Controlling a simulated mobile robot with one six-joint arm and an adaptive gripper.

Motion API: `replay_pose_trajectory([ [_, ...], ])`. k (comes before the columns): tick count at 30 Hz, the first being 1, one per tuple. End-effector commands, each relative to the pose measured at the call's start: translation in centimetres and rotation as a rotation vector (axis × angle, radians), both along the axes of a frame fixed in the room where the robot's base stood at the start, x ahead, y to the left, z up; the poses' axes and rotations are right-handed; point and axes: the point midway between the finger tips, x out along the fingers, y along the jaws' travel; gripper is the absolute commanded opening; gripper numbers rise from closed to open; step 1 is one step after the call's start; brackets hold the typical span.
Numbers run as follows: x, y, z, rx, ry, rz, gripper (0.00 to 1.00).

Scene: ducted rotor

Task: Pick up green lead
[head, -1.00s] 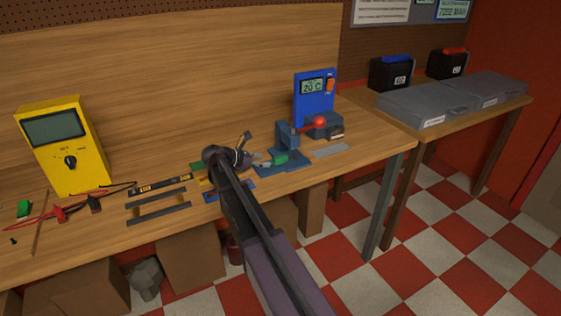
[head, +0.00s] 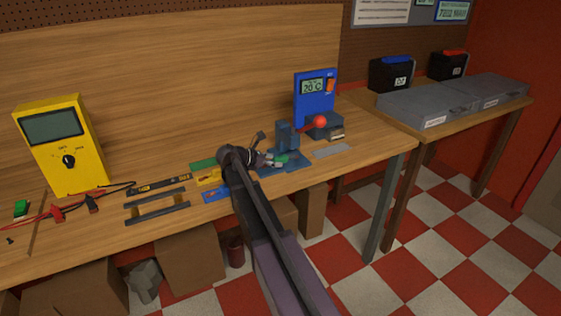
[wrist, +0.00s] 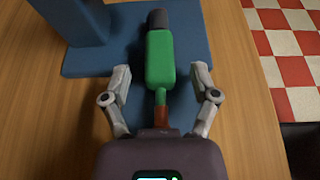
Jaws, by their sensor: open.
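The green lead (wrist: 160,62) lies in the wrist view with its dark tip over a blue base and its red-brown end toward my gripper. My gripper (wrist: 160,90) is open, with one finger on each side of the lead's near part and gaps between the fingers and the green body. In the head view, my gripper (head: 268,158) is at the blue fixture (head: 287,137), and the green lead (head: 281,159) shows partly beside the fingers. I cannot tell whether the lead touches the base.
A blue temperature station (head: 315,97) stands behind the fixture. A grey strip (head: 332,151) lies to its right. Coloured cards (head: 205,179), dark bars (head: 158,213) and a yellow multimeter (head: 63,145) are on the left. The bench's front edge is close.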

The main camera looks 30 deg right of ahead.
Motion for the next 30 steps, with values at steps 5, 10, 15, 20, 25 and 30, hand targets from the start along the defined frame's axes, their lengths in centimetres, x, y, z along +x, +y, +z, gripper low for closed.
replay_pose_trajectory([
  [5, 0.00, 0.01, -0.01, 0.000, 0.000, 0.000, 0.71],
  [10, 0.00, 0.02, 0.00, 0.000, 0.000, 0.000, 0.21],
  [15, -0.01, 0.01, -0.01, 0.000, 0.000, 0.000, 0.00],
  [20, 0.00, 0.01, -0.01, 0.000, 0.000, 0.000, 0.00],
  [25, -0.01, 0.01, 0.12, 0.000, 0.000, 0.000, 0.00],
  [30, 0.00, 0.01, 0.68, 0.000, 0.000, 0.000, 0.00],
])
